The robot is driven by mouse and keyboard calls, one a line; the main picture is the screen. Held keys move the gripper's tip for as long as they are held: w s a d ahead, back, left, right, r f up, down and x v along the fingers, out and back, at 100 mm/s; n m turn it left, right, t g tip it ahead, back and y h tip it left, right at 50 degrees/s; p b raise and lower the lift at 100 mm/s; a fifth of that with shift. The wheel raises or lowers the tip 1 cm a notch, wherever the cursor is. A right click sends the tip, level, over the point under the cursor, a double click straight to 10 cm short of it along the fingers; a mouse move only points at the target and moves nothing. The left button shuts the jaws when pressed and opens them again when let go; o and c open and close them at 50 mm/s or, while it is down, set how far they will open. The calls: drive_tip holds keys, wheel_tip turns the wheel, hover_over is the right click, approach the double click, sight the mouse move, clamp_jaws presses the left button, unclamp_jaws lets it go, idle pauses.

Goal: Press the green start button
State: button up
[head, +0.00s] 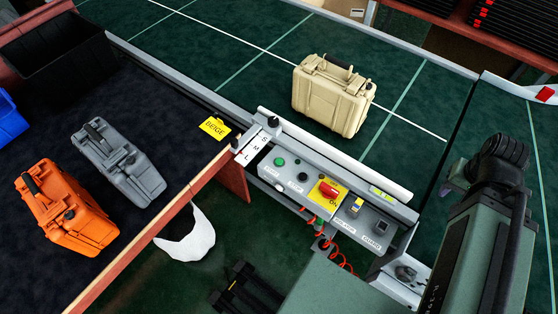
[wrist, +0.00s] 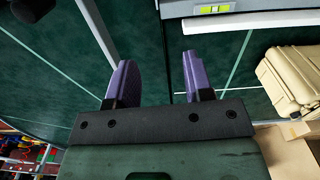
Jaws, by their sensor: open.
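The green start button (head: 280,162) is a small round knob at the left end of the grey control panel (head: 268,172), in the head view. A dark round stop button (head: 303,177) and a red switch on a yellow plate (head: 329,189) sit to its right. My gripper shows in the wrist view (wrist: 158,80) with two purple fingers apart and nothing between them. A corner of the panel side or rail with a yellow-green level (wrist: 215,9) is at the top of that view. The green button is not visible in the wrist view. My arm stands at the right in the head view, clear of the button.
A beige case (head: 333,95) stands on the green conveyor (head: 240,50) behind the panel. A grey case (head: 118,162) and an orange case (head: 67,208) lie on the dark table at left. A yellow BEIGE card (head: 215,128) and red coiled cable (head: 335,255) are near the panel.

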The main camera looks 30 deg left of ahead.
clamp_jaws()
idle(1.5)
